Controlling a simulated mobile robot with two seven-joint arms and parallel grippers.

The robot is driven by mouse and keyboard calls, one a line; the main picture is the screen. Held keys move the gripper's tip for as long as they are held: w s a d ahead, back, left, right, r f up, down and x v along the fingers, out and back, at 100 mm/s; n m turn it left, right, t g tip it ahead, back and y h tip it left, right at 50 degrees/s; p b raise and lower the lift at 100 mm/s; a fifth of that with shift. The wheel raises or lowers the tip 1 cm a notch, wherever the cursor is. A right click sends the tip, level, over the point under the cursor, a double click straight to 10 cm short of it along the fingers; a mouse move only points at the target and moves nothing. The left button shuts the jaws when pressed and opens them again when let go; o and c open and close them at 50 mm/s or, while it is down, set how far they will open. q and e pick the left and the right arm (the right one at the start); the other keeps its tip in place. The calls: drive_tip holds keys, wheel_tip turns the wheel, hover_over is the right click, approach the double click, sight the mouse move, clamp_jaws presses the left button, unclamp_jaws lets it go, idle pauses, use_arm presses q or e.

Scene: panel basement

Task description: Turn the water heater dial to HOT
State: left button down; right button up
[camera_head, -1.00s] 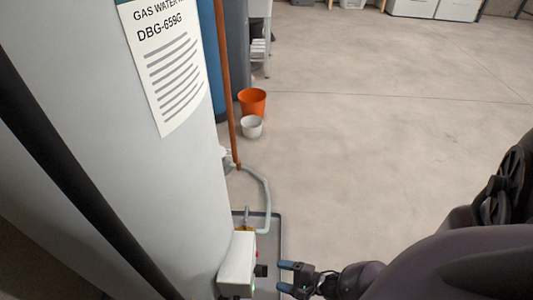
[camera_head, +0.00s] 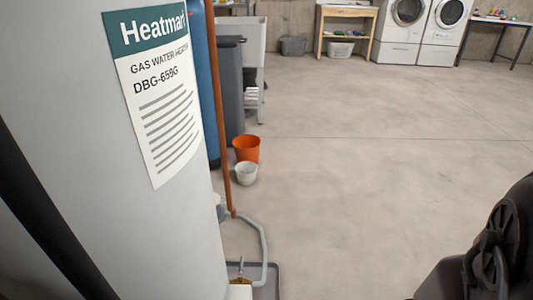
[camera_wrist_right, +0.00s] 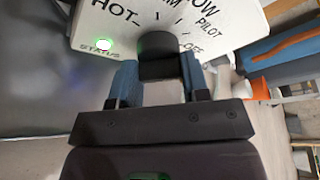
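The white water heater (camera_head: 60,90) with a Heatmart label fills the left of the head view. In the right wrist view its control box (camera_wrist_right: 225,30) shows the words HOT, LOW, PILOT and OFF and a lit status light (camera_wrist_right: 103,45). The black dial (camera_wrist_right: 157,62) lies between the two blue fingertips of my right gripper (camera_wrist_right: 160,75). The fingers are apart, one on each side of the dial; whether they press on it is unclear. The dial's pointer is hard to make out. In the head view my right gripper is below the frame. My left gripper is not in view.
A copper pipe (camera_head: 218,110) and a grey hose (camera_head: 264,243) run beside the heater above a drip pan (camera_head: 268,285). The concrete floor (camera_head: 370,190) to the right is clear.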

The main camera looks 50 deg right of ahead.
drive_tip(key=shift+c, duration=1.1)
drive_tip(key=shift+f+n+t+h, duration=0.15)
drive_tip(key=shift+n+t, duration=0.4)
drive_tip(key=shift+n, duration=0.55)
drive_tip(key=shift+r+n+t+h, duration=0.1)
drive_tip(key=shift+n+t+h, duration=0.15)
drive_tip(key=shift+n+t, duration=0.6)
drive_tip(key=shift+n, duration=0.35)
drive_tip(key=o, duration=0.9)
drive_tip(key=shift+s, duration=0.15)
drive_tip(key=v, duration=0.5)
drive_tip(key=p+v, duration=0.1)
drive_tip(key=v, duration=0.4)
drive_tip(key=shift+s+d+r, duration=0.2)
drive_tip(key=shift+s, duration=0.1)
